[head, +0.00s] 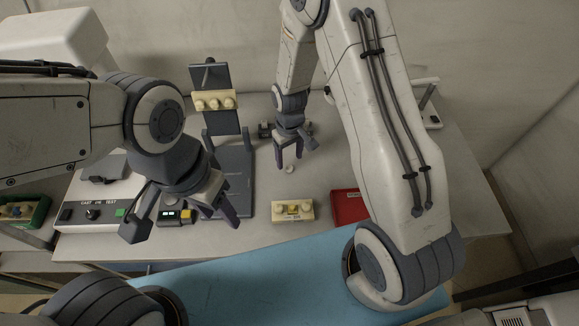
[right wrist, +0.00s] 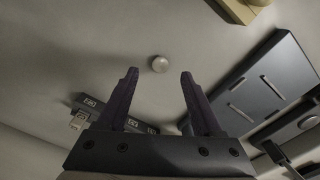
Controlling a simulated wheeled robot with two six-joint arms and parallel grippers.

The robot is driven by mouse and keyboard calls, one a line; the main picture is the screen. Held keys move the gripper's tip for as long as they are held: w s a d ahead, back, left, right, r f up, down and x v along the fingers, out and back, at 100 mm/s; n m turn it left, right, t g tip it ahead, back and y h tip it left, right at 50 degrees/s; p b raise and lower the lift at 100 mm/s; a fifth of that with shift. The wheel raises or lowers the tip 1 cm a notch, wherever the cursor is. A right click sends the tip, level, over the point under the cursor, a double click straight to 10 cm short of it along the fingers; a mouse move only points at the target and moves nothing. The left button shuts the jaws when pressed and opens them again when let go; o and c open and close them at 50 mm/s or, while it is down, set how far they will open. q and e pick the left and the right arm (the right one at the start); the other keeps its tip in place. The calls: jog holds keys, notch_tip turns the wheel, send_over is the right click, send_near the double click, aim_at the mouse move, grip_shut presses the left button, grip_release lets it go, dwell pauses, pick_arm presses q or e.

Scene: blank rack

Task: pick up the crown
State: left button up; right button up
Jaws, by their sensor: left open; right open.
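The crown looks to be the small, pale, rounded piece (head: 290,169) on the light table near the middle of the head view. In the right wrist view it shows as a small whitish disc (right wrist: 160,64) just beyond the fingertips, roughly centred between them. My right gripper (head: 288,160) is open and points down, just behind and above the crown. Its two dark fingers (right wrist: 159,74) hold nothing. My left gripper (head: 183,230) is open and empty at the left, over the front of the table, well away from the crown.
A dark stand (head: 237,185) holds a cream block (head: 214,101) on its upright. Another cream block (head: 280,212) and a red tray (head: 349,208) lie in front of the crown. A control box (head: 75,217), a small display device (head: 175,219) and a green bin (head: 40,212) are left.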

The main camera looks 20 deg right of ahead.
aim_at(289, 167)
jog(key=shift+f+p, duration=0.4)
jog(key=shift+f, duration=1.6)
grip_shut()
jog(key=shift+r, duration=0.1)
